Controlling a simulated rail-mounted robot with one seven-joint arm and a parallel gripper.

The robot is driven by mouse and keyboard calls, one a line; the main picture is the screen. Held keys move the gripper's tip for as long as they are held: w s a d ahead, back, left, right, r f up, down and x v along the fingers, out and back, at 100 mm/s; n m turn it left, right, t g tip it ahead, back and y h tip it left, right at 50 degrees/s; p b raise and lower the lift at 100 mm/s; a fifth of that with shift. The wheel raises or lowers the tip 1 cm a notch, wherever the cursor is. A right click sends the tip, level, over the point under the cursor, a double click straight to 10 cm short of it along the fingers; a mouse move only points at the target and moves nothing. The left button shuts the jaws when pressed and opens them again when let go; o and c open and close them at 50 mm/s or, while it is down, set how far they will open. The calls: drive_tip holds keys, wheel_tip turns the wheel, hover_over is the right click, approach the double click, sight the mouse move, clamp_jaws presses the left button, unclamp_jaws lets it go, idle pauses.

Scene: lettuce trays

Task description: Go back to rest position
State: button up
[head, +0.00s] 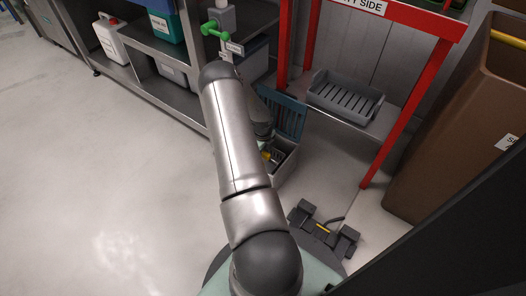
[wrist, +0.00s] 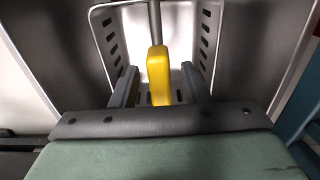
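My gripper (wrist: 160,75) is open in the wrist view, its two fingers standing apart. A yellow handle (wrist: 159,72) with a grey shaft appears between the fingers, with a gap on each side. It stands in a light holder (wrist: 207,42) with slotted side walls. In the head view my arm reaches up the middle and bends down to the right. The gripper end is low, over a grey box (head: 284,168) with a small yellow part (head: 266,156) in it. My arm hides some of this box, and the fingertips are not clear there.
A red-framed stand (head: 412,95) holds a grey slotted tray (head: 342,98). A blue slatted crate (head: 290,112) is close to the gripper end. Steel shelving (head: 165,85) stands at the left and a brown bin (head: 440,140) at the right. The left floor is clear.

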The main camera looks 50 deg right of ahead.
drive_tip(key=o, duration=0.5)
drive_tip(key=shift+r+p, duration=2.9)
drive_tip(key=shift+r, duration=1.65)
